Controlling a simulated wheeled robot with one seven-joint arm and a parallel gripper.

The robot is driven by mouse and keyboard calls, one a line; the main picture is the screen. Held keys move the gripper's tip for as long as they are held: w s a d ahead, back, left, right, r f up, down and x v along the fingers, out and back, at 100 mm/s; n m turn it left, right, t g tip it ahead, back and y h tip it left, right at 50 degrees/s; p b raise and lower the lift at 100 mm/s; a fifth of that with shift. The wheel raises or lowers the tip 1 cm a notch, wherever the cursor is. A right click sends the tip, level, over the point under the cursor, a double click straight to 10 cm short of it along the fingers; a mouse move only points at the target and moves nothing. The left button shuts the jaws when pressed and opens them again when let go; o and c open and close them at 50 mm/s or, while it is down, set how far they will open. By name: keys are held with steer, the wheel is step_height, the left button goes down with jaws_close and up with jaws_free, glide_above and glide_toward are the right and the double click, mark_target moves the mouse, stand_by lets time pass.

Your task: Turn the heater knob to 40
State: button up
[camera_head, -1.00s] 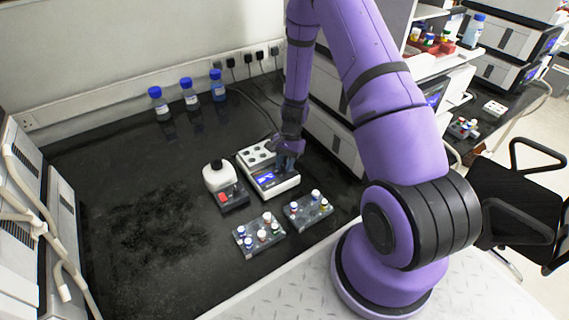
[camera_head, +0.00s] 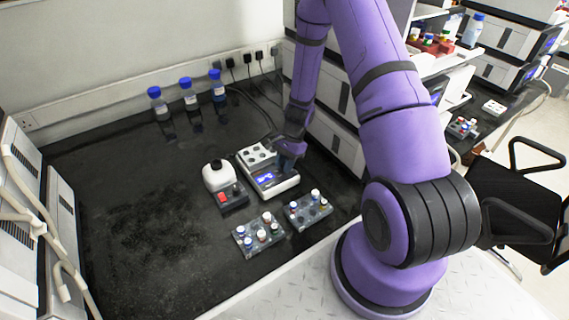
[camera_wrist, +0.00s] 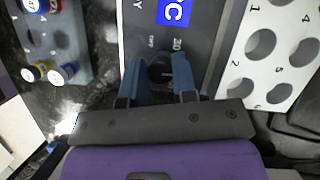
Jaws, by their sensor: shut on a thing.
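The heater (camera_head: 283,188) is a white block with wells at its back and a dark front panel with a lit blue screen (camera_head: 265,178). The screen also shows in the wrist view (camera_wrist: 174,13). In the head view my gripper (camera_head: 287,162) covers the knob at the panel's right end. The knob's exact setting is unclear.
Two vial racks (camera_head: 259,237) (camera_head: 308,209) stand in front. Blue-capped bottles (camera_head: 188,93) line the back wall. The left bench is clear.

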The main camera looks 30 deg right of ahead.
steer(key=o, duration=0.9)
steer(key=shift+o, duration=0.2)
steer(key=v, duration=1)
steer(key=shift+d+r, duration=0.2)
steer(key=shift+r, duration=0.15)
steer(key=s+a+r+n+t+h, duration=0.1)
steer(key=s+a+r+n, duration=0.1)
steer(key=r, duration=0.6)
steer(key=s+a+r+n+t, duration=0.1)
steer(key=a+r+n, duration=0.2)
steer(key=r, duration=0.5)
steer(key=s+a+r+n+h, duration=0.1)
steer(key=s+a+r+n, duration=0.1)
steer(key=r, duration=0.6)
steer(key=s+a+r+n+t+h, duration=0.1)
steer(key=s+a+r+n+t, duration=0.1)
steer(key=s+r+n, duration=0.2)
steer(key=s+a+r+n+t+h, duration=0.1)
steer(key=s+r+n, duration=0.3)
steer(key=s+r, duration=0.5)
steer(key=s+a+t, duration=0.1)
steer(key=s, duration=0.5)
steer(key=shift+s+r, duration=0.35)
